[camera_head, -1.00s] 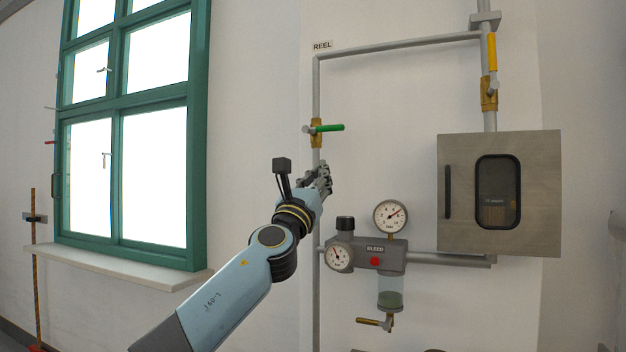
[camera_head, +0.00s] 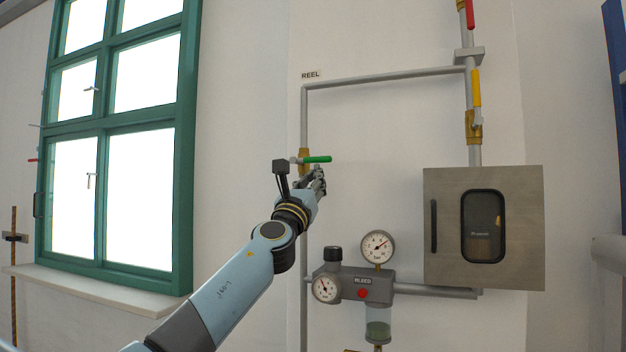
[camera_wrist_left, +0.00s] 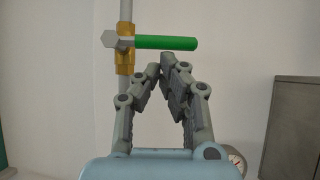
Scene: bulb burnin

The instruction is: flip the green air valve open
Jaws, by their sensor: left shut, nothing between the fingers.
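The green air valve handle (camera_head: 317,159) sticks out level to the right from a brass valve body (camera_head: 304,155) on the vertical grey pipe under the REEL label. In the left wrist view the green handle (camera_wrist_left: 166,43) lies crosswise to the pipe, with the brass body (camera_wrist_left: 125,62) at its left. My left gripper (camera_head: 319,170) is shut and empty. In the left wrist view its fingertips (camera_wrist_left: 164,62) meet just below the handle; whether they touch it I cannot tell. My right gripper is not in view.
A yellow-handled valve (camera_head: 476,90) and a red-handled valve (camera_head: 469,14) sit on the right pipe. A grey metal box (camera_head: 445,250) is below them. A gauge (camera_head: 378,246) and regulator unit (camera_head: 350,284) stand below my gripper. A green-framed window (camera_head: 184,150) is at left.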

